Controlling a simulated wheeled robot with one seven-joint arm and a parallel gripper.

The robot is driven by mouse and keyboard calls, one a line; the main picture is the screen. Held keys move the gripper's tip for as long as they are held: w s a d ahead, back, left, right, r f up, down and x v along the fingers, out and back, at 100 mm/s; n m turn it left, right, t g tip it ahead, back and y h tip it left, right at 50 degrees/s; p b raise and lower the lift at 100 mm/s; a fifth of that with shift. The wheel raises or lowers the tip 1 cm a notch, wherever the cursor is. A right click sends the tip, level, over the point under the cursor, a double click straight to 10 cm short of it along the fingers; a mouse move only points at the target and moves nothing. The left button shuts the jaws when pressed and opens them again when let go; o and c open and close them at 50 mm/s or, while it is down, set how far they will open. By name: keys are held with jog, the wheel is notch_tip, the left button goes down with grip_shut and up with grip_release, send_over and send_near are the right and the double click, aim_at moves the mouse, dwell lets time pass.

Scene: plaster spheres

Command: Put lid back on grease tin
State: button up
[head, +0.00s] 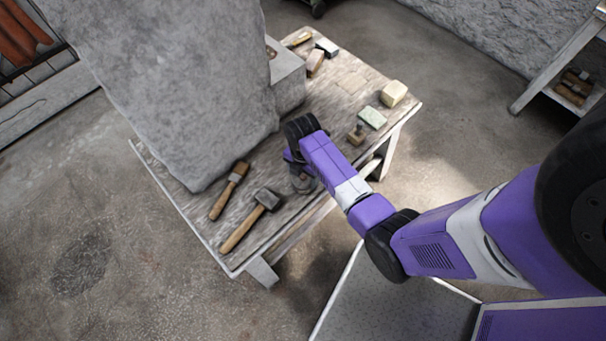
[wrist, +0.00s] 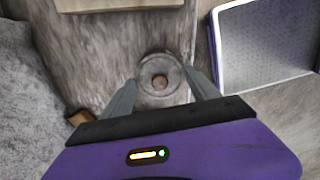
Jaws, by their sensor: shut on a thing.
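A round grey metal lid (wrist: 173,92) with rings and a small brown middle shows in the wrist view. My gripper (wrist: 160,83) is shut on it, with one finger on each side of its rim. In the head view a dark grey round piece (head: 303,183) shows just below my gripper, near the bench's front edge, partly covered by my arm. I cannot tell lid from grease tin there, nor whether the tin is directly under the lid. The tin is not clearly seen in the wrist view.
The worn wooden bench (head: 345,85) carries a large stone block (head: 185,80) close behind my gripper. A hammer (head: 250,220) and a brush (head: 229,190) lie to the left.

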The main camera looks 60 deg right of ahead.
jog(key=o, duration=1.5)
jog(key=shift+r, duration=0.15)
jog(key=shift+r+p, duration=3.4)
grip_shut()
jog(key=shift+f, duration=0.25)
